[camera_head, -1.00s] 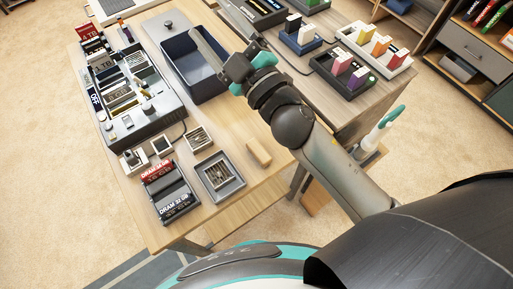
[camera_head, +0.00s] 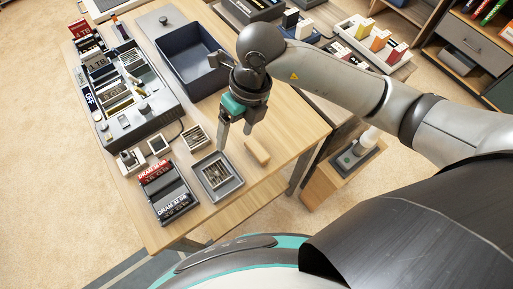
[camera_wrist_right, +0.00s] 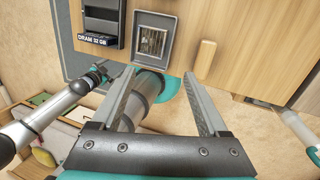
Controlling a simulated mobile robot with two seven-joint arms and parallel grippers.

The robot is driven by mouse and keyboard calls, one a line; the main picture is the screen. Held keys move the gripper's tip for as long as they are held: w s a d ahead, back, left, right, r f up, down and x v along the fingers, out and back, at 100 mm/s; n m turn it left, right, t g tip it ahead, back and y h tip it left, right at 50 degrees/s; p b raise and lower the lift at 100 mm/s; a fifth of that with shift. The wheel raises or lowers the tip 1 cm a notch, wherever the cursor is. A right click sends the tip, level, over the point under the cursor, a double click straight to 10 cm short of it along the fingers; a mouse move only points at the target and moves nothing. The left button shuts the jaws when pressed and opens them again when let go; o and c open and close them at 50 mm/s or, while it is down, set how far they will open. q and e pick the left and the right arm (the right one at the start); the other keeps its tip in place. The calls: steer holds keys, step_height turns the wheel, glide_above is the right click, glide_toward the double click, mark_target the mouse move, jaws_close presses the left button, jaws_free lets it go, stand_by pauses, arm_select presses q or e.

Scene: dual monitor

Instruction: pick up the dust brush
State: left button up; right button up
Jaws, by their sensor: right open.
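A small plain wooden bar (camera_head: 257,150), which looks like the dust brush, lies on the near right part of the wooden table (camera_head: 290,140). No bristles can be made out. It also shows in the right wrist view (camera_wrist_right: 205,58), upper right of the fingers. My right gripper (camera_head: 235,138) points down over the table, just left of the bar. Its fingers (camera_wrist_right: 160,74) are apart with nothing held between them. What seems to be my left gripper (camera_wrist_right: 100,72) shows small at the left of the wrist view, its jaws unclear.
A grey tray of small parts (camera_head: 239,182) sits left of the bar, with a DRAM box (camera_head: 176,205) beyond it. A blue bin (camera_head: 225,85) stands behind. A white upright thing (camera_head: 368,138) stands lower at the right. Bare tabletop lies around the bar.

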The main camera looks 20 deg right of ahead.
steer(key=w+d+h, duration=0.2)
steer(key=d+h, duration=0.1)
steer(key=d, duration=0.3)
steer(key=b, duration=0.2)
glide_above(257, 148)
steer(key=shift+m+t, duration=0.3)
steer(key=f, duration=0.9)
steer(key=shift+s+d+f, duration=0.15)
steer(key=shift+s+f, duration=0.05)
steer(key=shift+w+f+b, duration=0.1)
steer(key=shift+f+b, duration=0.45)
steer(key=shift+f, duration=2.45)
jaws_close()
